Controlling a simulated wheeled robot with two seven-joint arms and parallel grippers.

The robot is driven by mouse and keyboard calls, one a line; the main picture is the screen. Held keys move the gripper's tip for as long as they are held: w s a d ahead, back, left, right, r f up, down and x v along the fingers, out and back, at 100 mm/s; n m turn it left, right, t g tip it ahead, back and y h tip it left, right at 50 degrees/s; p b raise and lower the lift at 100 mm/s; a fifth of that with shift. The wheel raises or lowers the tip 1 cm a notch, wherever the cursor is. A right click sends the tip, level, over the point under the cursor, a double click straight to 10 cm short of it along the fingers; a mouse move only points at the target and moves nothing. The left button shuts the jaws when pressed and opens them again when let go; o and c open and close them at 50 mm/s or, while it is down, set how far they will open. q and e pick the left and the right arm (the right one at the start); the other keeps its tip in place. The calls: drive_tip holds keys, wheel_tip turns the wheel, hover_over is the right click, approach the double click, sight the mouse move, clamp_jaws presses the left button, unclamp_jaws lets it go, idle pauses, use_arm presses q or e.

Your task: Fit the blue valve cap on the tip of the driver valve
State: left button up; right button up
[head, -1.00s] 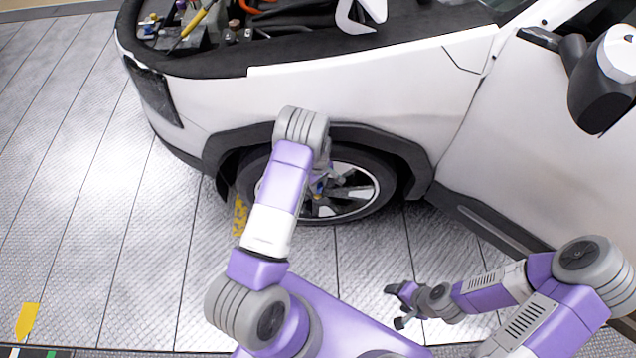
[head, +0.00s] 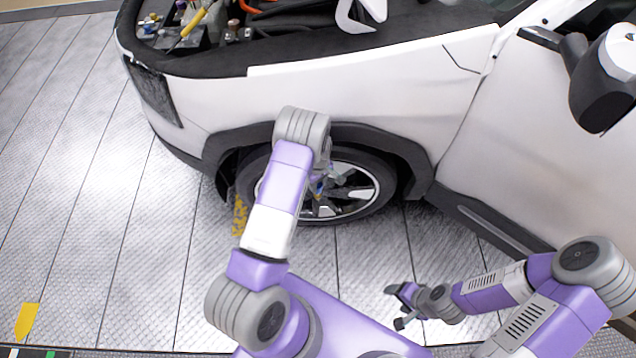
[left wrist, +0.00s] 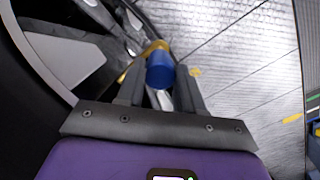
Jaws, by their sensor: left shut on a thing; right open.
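The blue valve cap (left wrist: 160,71) is between the fingers of my left gripper (left wrist: 160,82) in the left wrist view, and the gripper is shut on it. In the head view my left gripper (head: 321,187) is in front of the car's wheel (head: 350,207), partly hidden by my own wrist. A yellow, brass-like piece (left wrist: 154,46) shows just beyond the cap. I cannot tell whether it is the driver valve or whether the cap touches it. My right gripper (head: 404,305) is open and empty, low over the floor, away from the wheel.
The white car fender (head: 330,95) and black wheel arch (head: 392,140) are close above the wheel. The open engine bay (head: 215,25) is at the top, and the side mirror (head: 600,80) juts out at the right.

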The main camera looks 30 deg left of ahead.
sight(318, 185)
use_arm(q)
drive_tip(key=shift+f+b, duration=1.2)
drive_tip(key=shift+f, duration=0.3)
drive_tip(key=shift+r, duration=0.2)
drive_tip(key=shift+r+p, duration=0.8)
drive_tip(key=shift+r, duration=0.2)
idle(1.0)
drive_tip(key=shift+f+b, duration=1.15)
drive_tip(key=shift+f, duration=0.1)
drive_tip(key=o, duration=0.9)
drive_tip(key=shift+r, duration=0.1)
drive_tip(key=shift+r, duration=0.1)
wheel_tip(318, 185, up, 7)
drive_tip(key=p, duration=0.2)
drive_tip(key=shift+r+p, duration=0.2)
drive_tip(key=shift+p, duration=0.15)
